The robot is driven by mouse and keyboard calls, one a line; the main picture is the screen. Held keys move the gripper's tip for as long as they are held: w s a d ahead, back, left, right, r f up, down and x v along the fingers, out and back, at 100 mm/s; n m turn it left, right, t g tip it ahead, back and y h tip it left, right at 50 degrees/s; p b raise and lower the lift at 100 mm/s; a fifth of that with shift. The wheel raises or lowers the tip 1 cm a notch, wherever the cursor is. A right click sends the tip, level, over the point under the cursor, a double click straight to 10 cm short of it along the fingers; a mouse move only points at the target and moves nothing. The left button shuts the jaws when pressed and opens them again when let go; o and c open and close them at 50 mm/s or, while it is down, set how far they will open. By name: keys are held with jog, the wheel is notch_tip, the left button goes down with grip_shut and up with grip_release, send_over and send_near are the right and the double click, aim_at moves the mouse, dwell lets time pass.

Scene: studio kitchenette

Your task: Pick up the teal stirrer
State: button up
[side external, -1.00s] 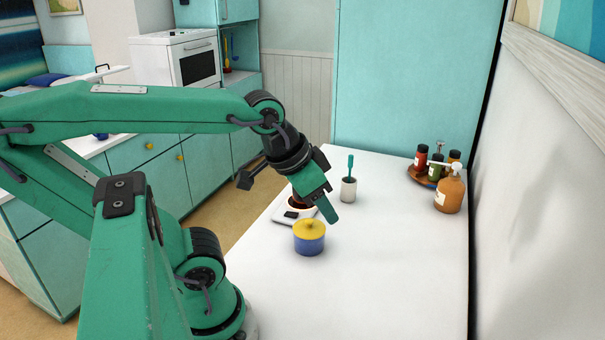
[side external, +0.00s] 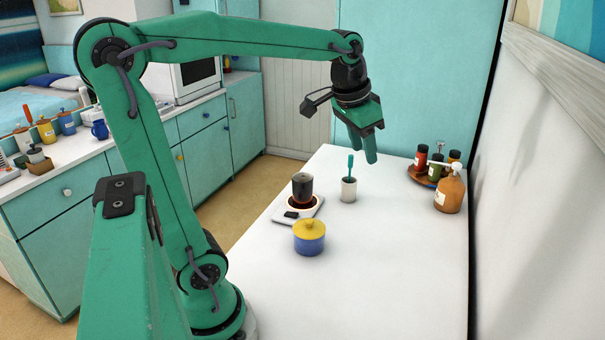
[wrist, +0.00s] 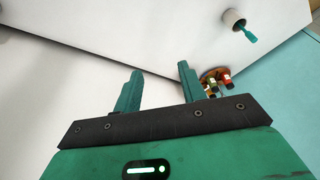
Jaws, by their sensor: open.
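My gripper (side external: 364,158) is open and empty, pointing down above the table, just to the right of the stirrer in the side view. It also shows in the wrist view (wrist: 161,72), with its two teal fingers apart and nothing between them.
A dark jar on a white scale (side external: 305,208) and a blue pot with a yellow lid (side external: 309,238) stand left of the cup. A tray of bottles (side external: 418,178) and an orange pump bottle (side external: 450,192) stand at right. The front of the table (side external: 390,280) is clear.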

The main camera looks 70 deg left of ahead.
jog(key=w+a+g, duration=0.1)
jog(key=w+a, duration=0.6)
jog(key=g, duration=0.3)
send_over(351, 162)
jog(key=shift+h, duration=0.4)
jog(key=f, duration=1.1)
jog(key=shift+w+a+f, duration=0.1)
jog(key=shift+w+f, duration=0.2)
jog(key=shift+f, duration=0.1)
jog(key=shift+a+f, duration=0.25)
jog(key=shift+a, duration=0.05)
jog(key=shift+f, duration=1.25)
jog(key=shift+f, duration=0.1)
jog(key=shift+f, duration=2.55)
